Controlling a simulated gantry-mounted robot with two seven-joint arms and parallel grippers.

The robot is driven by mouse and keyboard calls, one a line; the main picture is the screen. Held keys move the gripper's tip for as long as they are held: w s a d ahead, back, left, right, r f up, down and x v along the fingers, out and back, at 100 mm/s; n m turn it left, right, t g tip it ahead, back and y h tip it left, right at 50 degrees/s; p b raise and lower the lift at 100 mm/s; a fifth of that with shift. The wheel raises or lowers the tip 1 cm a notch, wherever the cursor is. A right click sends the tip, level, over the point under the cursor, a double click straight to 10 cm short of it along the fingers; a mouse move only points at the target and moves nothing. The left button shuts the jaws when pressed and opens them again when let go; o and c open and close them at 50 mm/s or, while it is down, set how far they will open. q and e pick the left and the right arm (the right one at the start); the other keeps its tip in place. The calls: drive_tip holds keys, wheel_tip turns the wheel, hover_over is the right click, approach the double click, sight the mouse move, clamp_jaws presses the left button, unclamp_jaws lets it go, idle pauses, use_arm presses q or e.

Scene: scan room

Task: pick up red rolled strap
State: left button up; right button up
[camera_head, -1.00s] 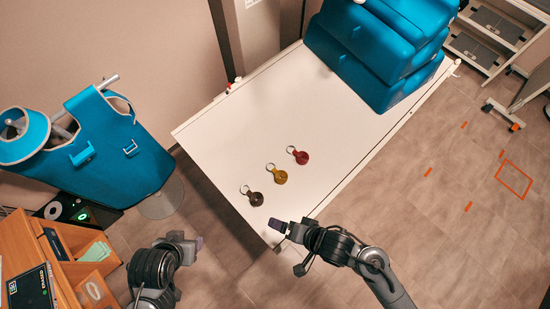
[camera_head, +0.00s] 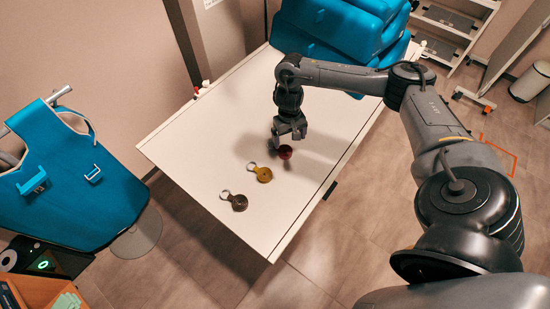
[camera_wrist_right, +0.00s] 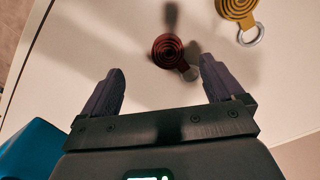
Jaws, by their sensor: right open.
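The red rolled strap (camera_head: 285,152) lies on the white table (camera_head: 215,115), partly covered by my right gripper in the head view. In the right wrist view the red strap (camera_wrist_right: 168,50) is a flat coil with a metal ring, ahead of the fingertips and between their lines. My right gripper (camera_head: 292,133) is above the table, close over the strap. Its two dark fingers (camera_wrist_right: 161,72) are apart with nothing between them. My left gripper is not in view.
A yellow rolled strap (camera_head: 262,174) and a dark brown one (camera_head: 238,202) lie in a row toward the table's near edge. Blue cushions (camera_head: 335,30) fill the table's far end. A blue vest (camera_head: 80,180) hangs at left.

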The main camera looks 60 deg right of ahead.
drive_tip(key=w, duration=0.2)
drive_tip(key=b, duration=0.3)
hover_over(285, 150)
drive_tip(key=f, duration=0.3)
drive_tip(key=shift+w+f+t, duration=0.3)
drive_tip(key=shift+f+t, duration=0.1)
drive_tip(key=shift+s+f, duration=0.15)
drive_tip(key=shift+f, duration=1.2)
drive_tip(key=shift+s+f, duration=0.1)
drive_tip(key=shift+f, duration=1.2)
drive_tip(key=c, duration=1.1)
